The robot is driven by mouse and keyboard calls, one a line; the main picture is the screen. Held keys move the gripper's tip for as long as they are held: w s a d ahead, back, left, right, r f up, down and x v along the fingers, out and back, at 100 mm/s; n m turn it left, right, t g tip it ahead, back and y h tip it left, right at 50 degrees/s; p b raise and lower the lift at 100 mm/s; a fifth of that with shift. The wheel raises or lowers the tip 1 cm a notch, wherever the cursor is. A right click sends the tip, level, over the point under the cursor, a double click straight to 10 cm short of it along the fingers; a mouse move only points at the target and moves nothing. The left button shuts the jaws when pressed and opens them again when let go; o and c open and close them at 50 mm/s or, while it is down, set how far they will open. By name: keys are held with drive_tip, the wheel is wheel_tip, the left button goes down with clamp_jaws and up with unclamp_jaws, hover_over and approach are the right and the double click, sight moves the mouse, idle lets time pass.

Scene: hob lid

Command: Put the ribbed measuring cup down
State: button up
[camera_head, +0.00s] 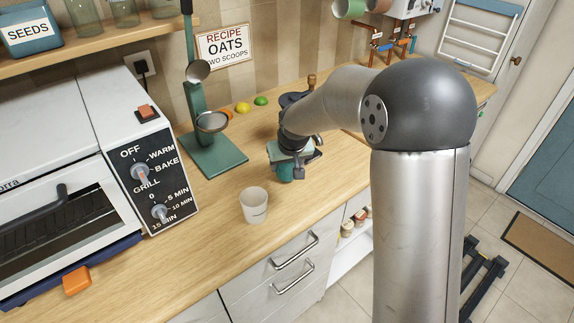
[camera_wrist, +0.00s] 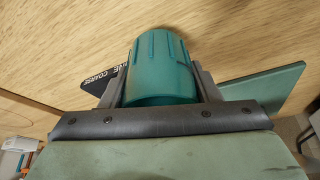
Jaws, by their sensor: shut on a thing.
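The ribbed measuring cup is teal. In the wrist view the cup (camera_wrist: 160,65) sits between the two fingers of my gripper (camera_wrist: 158,88), which is shut on it. In the head view the cup (camera_head: 285,173) shows below my gripper (camera_head: 291,160), over the wooden counter right of the green stand. My arm and gripper hide part of it. I cannot tell whether its underside touches the counter.
A white cup (camera_head: 254,205) stands near the counter's front edge. The green stand (camera_head: 213,155) holds a small round pan. A toaster oven (camera_head: 70,190) fills the left. Lemon (camera_head: 242,108) and lime (camera_head: 261,100) lie behind. Bare counter (camera_head: 205,225) lies left of the white cup.

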drive_tip(key=shift+f, duration=0.55)
drive_tip(key=shift+f, duration=0.2)
drive_tip(key=o, duration=1)
drive_tip(key=shift+r, duration=0.1)
